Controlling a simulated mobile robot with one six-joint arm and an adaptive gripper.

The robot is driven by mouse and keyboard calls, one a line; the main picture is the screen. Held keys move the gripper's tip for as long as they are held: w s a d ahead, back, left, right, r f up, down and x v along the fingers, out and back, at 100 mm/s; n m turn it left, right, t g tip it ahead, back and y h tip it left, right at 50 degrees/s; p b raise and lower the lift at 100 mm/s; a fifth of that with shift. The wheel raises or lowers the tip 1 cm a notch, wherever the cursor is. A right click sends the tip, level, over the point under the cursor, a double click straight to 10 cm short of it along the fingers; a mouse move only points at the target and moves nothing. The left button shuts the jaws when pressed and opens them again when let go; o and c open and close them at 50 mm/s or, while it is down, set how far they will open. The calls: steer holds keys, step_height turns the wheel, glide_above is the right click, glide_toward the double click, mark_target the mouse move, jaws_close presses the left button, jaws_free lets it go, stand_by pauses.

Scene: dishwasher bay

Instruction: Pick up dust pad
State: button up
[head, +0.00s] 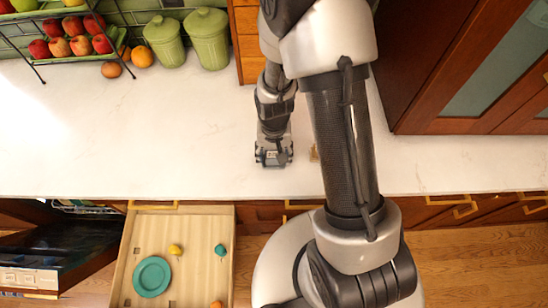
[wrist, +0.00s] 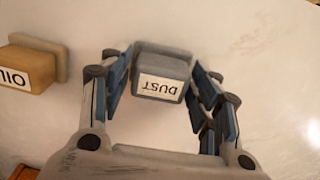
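The dust pad (wrist: 163,70) is a grey-blue block with a white "DUST" label, upside down in the wrist view. It sits on the white counter between the two fingers of my gripper (wrist: 164,78). The fingers are spread on either side of it, with a visible gap at the right and a very narrow one at the left. In the head view my gripper (head: 273,152) points down at the counter near its front edge, and I cannot make out the pad clearly there.
A tan "OIL" pad (wrist: 28,70) stands to the left in the wrist view. A fruit rack (head: 72,45) and green canisters (head: 208,38) stand at the back left. An open drawer (head: 205,265) holds a teal plate (head: 152,277). The counter's left middle is clear.

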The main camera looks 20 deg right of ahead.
mark_target(274, 154)
steer(key=c, duration=0.8)
steer(key=shift+r, duration=0.1)
steer(key=shift+c, duration=0.2)
step_height(274, 154, up, 20)
steer(key=p, duration=0.4)
